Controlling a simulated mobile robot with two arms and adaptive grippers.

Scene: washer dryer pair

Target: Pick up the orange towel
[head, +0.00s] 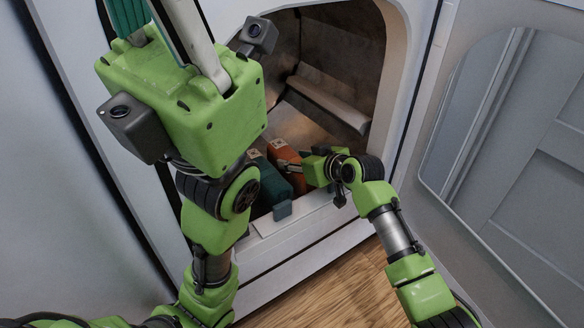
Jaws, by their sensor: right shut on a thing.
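The orange towel (282,152) is a folded bundle with a pale tag, just inside the open drum of the machine. My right gripper (293,168) reaches in from the right and is shut on the orange towel; the fingertips are small and partly hidden against it. The towel's lower part is hidden by the gripper and the teal towel. My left gripper (165,20) is raised in the foreground at the upper left, outside the opening. Its fingers run out of the top of the picture, so its jaw state is unclear.
A teal folded towel (268,184) lies left of and against the orange one at the drum opening. The white machine front (310,235) frames the opening. An open door (450,130) stands at the right. Wooden floor (325,292) shows below. My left arm covers the opening's left side.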

